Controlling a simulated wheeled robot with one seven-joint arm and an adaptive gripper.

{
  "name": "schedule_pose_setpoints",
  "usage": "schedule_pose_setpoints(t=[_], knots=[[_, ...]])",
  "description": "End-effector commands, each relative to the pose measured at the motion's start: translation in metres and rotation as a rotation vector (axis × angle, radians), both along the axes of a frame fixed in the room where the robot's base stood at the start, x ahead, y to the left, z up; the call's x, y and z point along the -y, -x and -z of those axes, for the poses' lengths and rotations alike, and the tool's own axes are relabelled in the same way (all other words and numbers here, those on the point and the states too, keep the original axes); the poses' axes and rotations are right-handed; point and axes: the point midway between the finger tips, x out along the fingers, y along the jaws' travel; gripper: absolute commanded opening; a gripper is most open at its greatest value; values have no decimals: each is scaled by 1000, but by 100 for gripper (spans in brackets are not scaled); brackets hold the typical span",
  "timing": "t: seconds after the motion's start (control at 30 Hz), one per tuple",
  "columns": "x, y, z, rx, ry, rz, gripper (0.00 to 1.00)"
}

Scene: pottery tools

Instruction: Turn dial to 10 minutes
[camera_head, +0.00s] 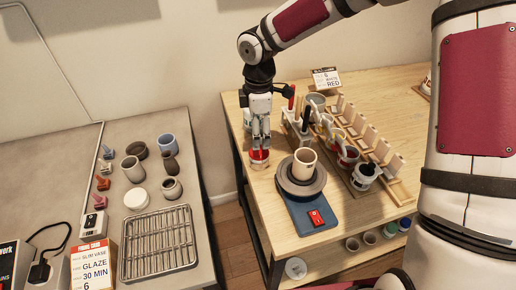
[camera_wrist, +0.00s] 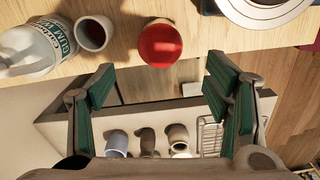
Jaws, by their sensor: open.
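A small round thing with a red top (camera_head: 259,157) stands on the wooden table near its left edge; it may be the dial, but I see no marks or numbers on it. In the wrist view the red top (camera_wrist: 160,46) lies just beyond my fingertips, roughly centred between them. My gripper (camera_head: 260,143) points down right above it, and whether it touches it I cannot tell from the head view. In the wrist view my gripper (camera_wrist: 158,78) is open, its two green-padded fingers wide apart with nothing between them.
A pottery wheel (camera_head: 301,184) bears a cream cup (camera_head: 304,164), right of my gripper. Racks of tools and jars stand behind it. In the wrist view a bottle (camera_wrist: 38,47) and a cup (camera_wrist: 93,33) stand close left. A grey counter (camera_head: 150,115) with pots lies across a gap.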

Motion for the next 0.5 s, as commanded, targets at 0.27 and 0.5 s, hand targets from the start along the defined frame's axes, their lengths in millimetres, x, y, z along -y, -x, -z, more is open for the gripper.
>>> schedule_pose_setpoints(t=[0.27, 0.5], knots=[[0, 2, 52, -3, -1, 0, 71], [0, 0, 74, 0, 0, 0, 71]])
